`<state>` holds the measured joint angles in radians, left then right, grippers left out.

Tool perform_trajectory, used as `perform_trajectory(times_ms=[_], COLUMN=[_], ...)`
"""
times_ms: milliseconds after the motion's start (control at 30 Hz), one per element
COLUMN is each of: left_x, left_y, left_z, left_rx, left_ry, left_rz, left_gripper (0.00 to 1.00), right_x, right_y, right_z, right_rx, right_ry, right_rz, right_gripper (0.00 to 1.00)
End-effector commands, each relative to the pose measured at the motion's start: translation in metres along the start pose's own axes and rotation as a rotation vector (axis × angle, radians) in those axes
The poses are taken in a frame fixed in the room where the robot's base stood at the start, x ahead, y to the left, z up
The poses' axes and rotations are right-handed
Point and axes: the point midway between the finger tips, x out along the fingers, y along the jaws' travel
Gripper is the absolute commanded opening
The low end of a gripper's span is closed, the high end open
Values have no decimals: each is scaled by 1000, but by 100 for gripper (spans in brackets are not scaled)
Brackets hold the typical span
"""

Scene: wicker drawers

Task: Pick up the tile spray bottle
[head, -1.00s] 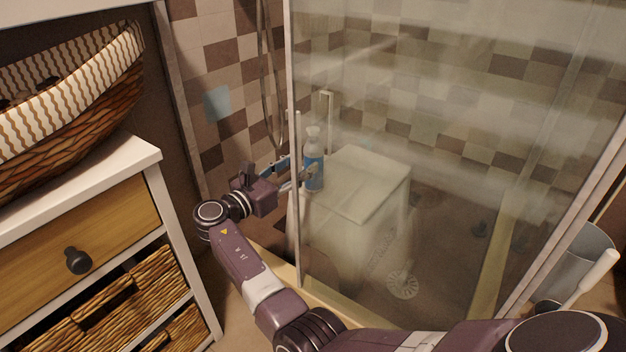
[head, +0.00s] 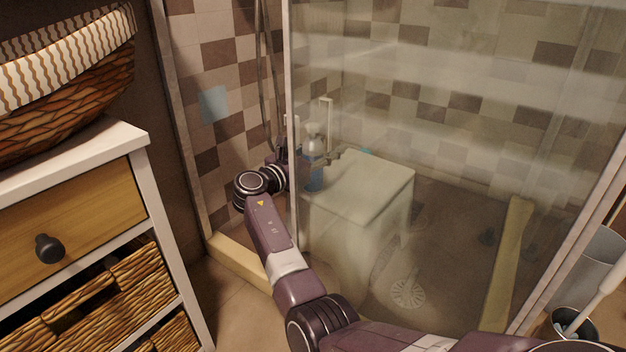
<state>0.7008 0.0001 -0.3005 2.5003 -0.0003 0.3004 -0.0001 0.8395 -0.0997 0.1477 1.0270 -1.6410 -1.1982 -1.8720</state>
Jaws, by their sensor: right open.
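The tile spray bottle (head: 314,179), blue with a pale spray head, stands upright inside the shower at the left end of a white stool (head: 375,185). I see it through the cloudy glass. My right gripper (head: 328,158) reaches in past the left edge of the glass. It is open, with its fingers at the upper part of the bottle, just below the spray head. The glass blurs the fingers, so I cannot tell whether they touch the bottle. My left gripper is not in view.
The glass panel (head: 450,130) with its metal edge post (head: 291,120) stands close to my right arm. A white drawer cabinet (head: 150,165) with a wicker basket (head: 70,110) is at the left. A grey bin (head: 598,255) stands at the lower right.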

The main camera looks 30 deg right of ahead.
Motion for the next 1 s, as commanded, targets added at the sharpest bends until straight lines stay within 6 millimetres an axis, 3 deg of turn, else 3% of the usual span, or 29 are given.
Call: perform_trajectory(times_ms=[267, 633, 1000], left_x=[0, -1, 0], left_y=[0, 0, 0], left_z=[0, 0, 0], left_rx=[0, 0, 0], left_ry=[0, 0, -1], left_rz=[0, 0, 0], left_gripper=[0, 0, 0], right_x=[2, 2, 2], right_y=[0, 0, 0], right_z=[1, 0, 2], right_rx=[0, 0, 1], right_ry=[0, 1, -1], right_rz=[1, 1, 1], right_gripper=[42, 1, 0])
